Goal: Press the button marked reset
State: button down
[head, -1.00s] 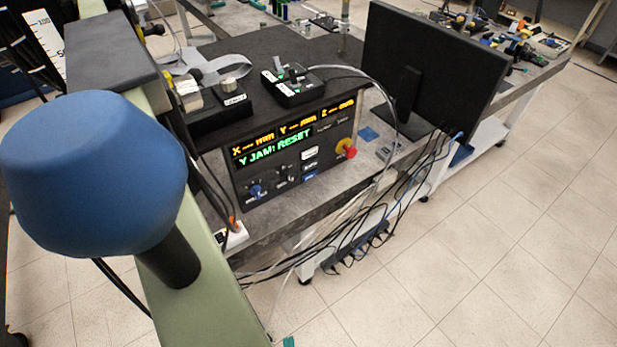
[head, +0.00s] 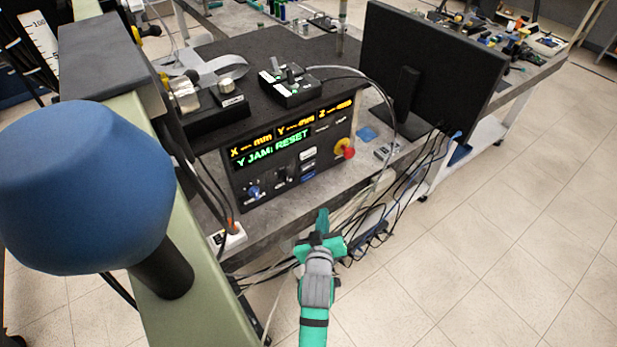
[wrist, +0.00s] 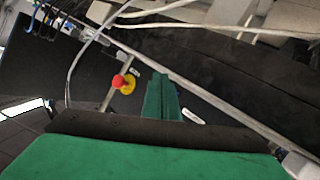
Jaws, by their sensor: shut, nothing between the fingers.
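The control box (head: 292,150) has an amber readout and a green line reading "Y JAM: RESET". Its face carries a white button (head: 307,153), a blue one (head: 308,176) below it, and a red stop knob (head: 348,153) on a yellow collar. The small labels are too blurred to tell which is marked reset. My gripper (head: 322,220) is shut and empty, in front of and below the box in the head view, apart from the buttons. In the wrist view its green finger (wrist: 161,100) shows right of the red knob (wrist: 118,81) and hides part of the panel.
A joystick box (head: 290,88) stands on the dark top above the panel. A monitor (head: 430,75) stands to the right. Cables (head: 400,200) hang by the bench edge. A large blue knob (head: 85,185) on a green beam fills the left. Floor is open at right.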

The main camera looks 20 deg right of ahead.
jog(key=shift+h, duration=0.3)
jog(key=d, duration=0.1)
jog(key=w+d+r, duration=0.1)
jog(key=d, duration=0.1)
jog(key=shift+w+d+r, duration=0.25)
jog(key=shift+w+r, duration=0.1)
jog(key=shift+r, duration=0.05)
jog(key=shift+w+a, duration=0.1)
